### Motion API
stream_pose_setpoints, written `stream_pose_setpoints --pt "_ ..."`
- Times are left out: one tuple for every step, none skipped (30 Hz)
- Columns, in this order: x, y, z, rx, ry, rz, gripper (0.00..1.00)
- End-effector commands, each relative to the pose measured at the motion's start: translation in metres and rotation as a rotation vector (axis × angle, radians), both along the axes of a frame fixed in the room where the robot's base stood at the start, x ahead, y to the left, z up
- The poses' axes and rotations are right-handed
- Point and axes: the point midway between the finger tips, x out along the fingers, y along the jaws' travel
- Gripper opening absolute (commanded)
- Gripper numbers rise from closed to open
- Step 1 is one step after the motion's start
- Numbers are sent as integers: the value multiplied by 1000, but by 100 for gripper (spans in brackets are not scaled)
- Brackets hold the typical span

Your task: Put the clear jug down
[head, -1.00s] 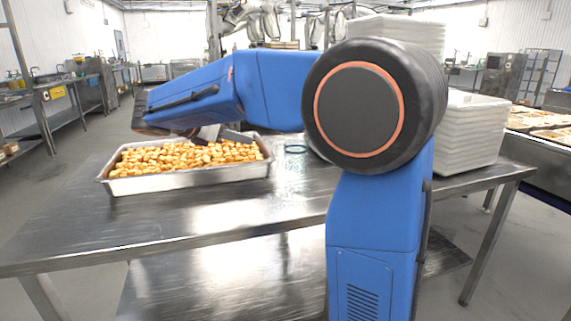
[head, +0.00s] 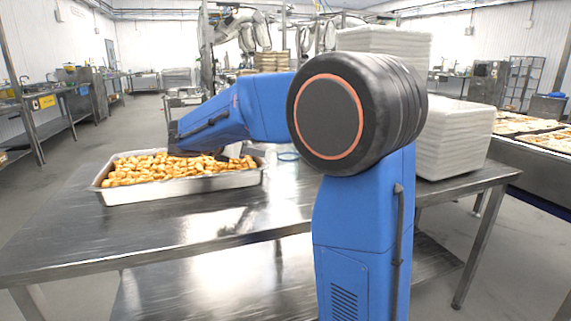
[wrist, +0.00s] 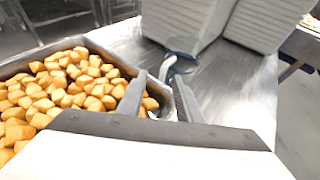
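The clear jug shows as a see-through shape with a dark blue rim (wrist: 182,62) and a pale handle in the wrist view. It appears to be on the steel table, just beyond the tray's corner.
A metal tray (head: 190,192) heaped with golden fried pieces stands on the steel table (head: 120,235), at the left and close under my gripper. Stacked white trays (head: 455,140) stand at the right. The table's front part is clear.

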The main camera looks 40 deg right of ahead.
Motion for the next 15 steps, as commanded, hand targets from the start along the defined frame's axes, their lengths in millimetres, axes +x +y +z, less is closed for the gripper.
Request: stream_pose_setpoints --pt "0 -2 -1 0 0 -1 32" --pt "0 -3 -1 0 0 0 32" --pt "1 -4 -2 0 0 0 32" --pt "1 -5 -2 0 0 0 32" --pt "1 -7 -3 0 1 0 32" --pt "1 -9 -5 0 1 0 32" --pt "1 -12 -7 0 1 -1 32" --pt "1 -16 -8 -1 2 -1 32" --pt "1 -21 -11 -1 3 -2 32" --pt "2 -24 -13 0 3 -2 32" --pt "2 -28 -15 0 3 -1 32" --pt "3 -33 -18 0 3 -2 32" --pt "4 -37 -19 0 2 -2 32" --pt "6 -40 -21 0 2 -2 32" --pt "7 -44 -22 0 1 -1 32"
